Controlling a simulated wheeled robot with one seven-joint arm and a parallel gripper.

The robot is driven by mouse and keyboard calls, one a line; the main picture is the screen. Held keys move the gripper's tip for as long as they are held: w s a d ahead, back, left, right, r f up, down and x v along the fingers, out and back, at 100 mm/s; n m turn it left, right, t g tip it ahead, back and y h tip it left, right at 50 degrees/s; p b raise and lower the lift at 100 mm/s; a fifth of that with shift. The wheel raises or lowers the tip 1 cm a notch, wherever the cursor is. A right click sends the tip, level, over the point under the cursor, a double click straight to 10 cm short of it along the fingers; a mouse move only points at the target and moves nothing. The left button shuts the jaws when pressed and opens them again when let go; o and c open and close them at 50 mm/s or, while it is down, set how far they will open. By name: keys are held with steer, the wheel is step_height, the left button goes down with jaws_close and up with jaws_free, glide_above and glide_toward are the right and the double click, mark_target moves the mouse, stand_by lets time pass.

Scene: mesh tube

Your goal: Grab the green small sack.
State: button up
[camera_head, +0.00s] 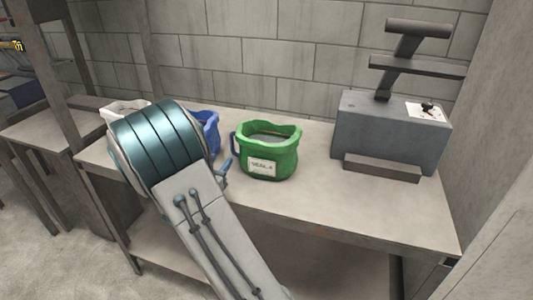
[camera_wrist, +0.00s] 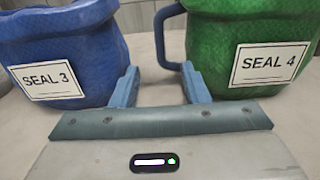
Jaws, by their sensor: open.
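The green small sack (camera_head: 268,151) stands upright on the table, open at the top, with a white label and a dark handle on its left side. In the wrist view the green sack (camera_wrist: 245,50) fills the upper right, its label reads "SEAL 4", and its handle (camera_wrist: 168,35) faces left. My gripper (camera_wrist: 160,82) is open and empty. Its right finger is close to the bottom of the handle; I cannot tell whether they touch. In the head view my arm covers most of the gripper, with blue finger parts (camera_head: 225,168) showing just left of the sack.
A blue sack (camera_wrist: 70,50) labelled "SEAL 3" stands left of the gripper, partly hidden by my arm in the head view. A white sack (camera_head: 125,108) is further left. A grey machine (camera_head: 390,130) stands at the table's right. The table front (camera_head: 330,215) is clear.

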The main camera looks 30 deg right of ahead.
mark_target(231, 148)
steer(key=x, duration=0.8)
steer(key=shift+f, duration=0.2)
jaws_close()
steer(key=shift+r, duration=0.1)
stand_by(1.1)
